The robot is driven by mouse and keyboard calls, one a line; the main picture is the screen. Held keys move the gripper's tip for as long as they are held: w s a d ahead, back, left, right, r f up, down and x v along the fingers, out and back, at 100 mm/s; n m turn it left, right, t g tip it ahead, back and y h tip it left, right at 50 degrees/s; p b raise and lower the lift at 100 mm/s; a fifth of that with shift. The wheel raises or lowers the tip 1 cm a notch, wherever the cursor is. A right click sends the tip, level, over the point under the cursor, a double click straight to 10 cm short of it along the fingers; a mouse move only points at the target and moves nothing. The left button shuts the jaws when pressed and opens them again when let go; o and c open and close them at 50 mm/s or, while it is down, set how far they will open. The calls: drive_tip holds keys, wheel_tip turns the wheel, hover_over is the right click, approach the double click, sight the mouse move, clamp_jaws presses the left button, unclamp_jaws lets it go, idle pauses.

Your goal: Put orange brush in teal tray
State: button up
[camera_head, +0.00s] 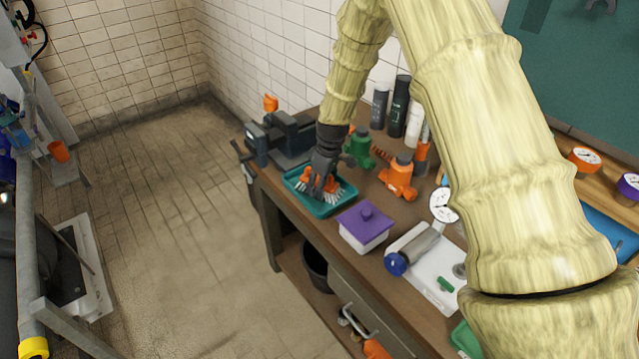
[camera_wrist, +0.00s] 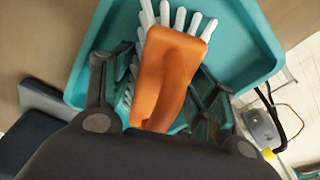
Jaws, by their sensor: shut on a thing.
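The orange brush (camera_wrist: 168,75) has an orange body and white bristles. In the wrist view it lies between my gripper's fingers, with the teal tray (camera_wrist: 240,45) right behind it. My gripper (camera_wrist: 160,95) is shut on the brush, one finger at each side. In the head view the teal tray (camera_head: 346,195) sits near the front edge of the bench, and my gripper (camera_head: 318,190) points down over it with the brush (camera_head: 332,181) inside the tray's outline. I cannot tell whether the bristles touch the tray floor.
A dark vise (camera_head: 285,138) stands left of the tray. A purple-lidded white box (camera_head: 364,227) is close on its right. Green (camera_head: 359,147) and orange (camera_head: 398,178) valve-like parts stand behind, with dark bottles (camera_head: 399,105) near the wall. The open floor lies to the left.

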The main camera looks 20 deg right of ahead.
drive_tip(key=shift+f, duration=0.15)
drive_tip(key=o, duration=1.1)
drive_tip(key=shift+c, duration=0.2)
drive_tip(key=shift+r, duration=0.25)
drive_tip(key=shift+s+d+r+b, duration=0.2)
drive_tip(key=shift+r+b, duration=0.45)
drive_tip(key=shift+r, duration=1.3)
drive_tip(key=shift+s+d+r+b, duration=0.25)
drive_tip(key=shift+r+b, duration=0.45)
drive_tip(key=shift+r, duration=1.3)
drive_tip(key=shift+s+d+r+b, duration=0.2)
drive_tip(key=shift+r+b, duration=0.45)
drive_tip(key=shift+r, duration=1.3)
